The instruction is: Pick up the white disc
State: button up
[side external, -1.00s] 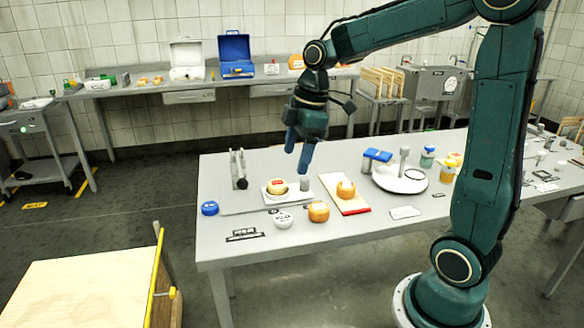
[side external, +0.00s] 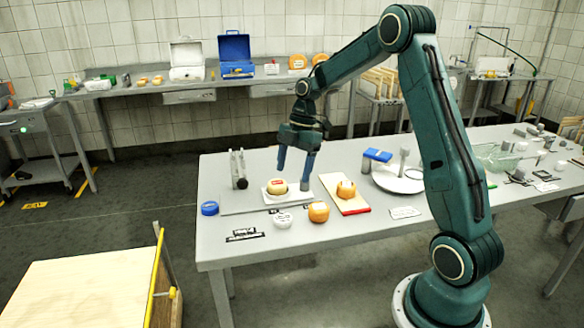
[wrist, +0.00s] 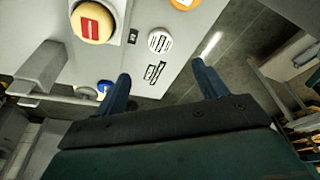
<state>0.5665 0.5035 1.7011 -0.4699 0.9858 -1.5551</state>
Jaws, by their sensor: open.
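The white disc (side external: 283,220) lies flat on the grey table, in front of the pale cheese wheel and left of an orange cheese. It has dark printing on top. It also shows in the wrist view (wrist: 160,40), beyond the fingertips and roughly between their lines. My gripper (side external: 293,177) is open and empty, pointing down above the table near the pale cheese wheel, behind and above the disc in the side view. In the wrist view both blue fingers of my gripper (wrist: 160,70) are spread wide with nothing between them.
The pale cheese wheel (side external: 277,187) with a red label sits on a white plate. An orange cheese (side external: 318,212) is close on the disc's right. A blue disc (side external: 209,208) and a metal upright fixture (side external: 238,170) stand left. The table's front edge is near.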

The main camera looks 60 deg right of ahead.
send_over(283, 217)
jog(key=d, duration=0.2)
jog(key=shift+s+f, duration=0.15)
jog(key=shift+f, duration=1.95)
jog(key=shift+s+f, duration=0.15)
jog(key=shift+f, duration=1.9)
jog(key=shift+a, duration=0.1)
jog(key=shift+x, duration=2.55)
jog(key=shift+c, duration=0.2)
jog(key=c, duration=1)
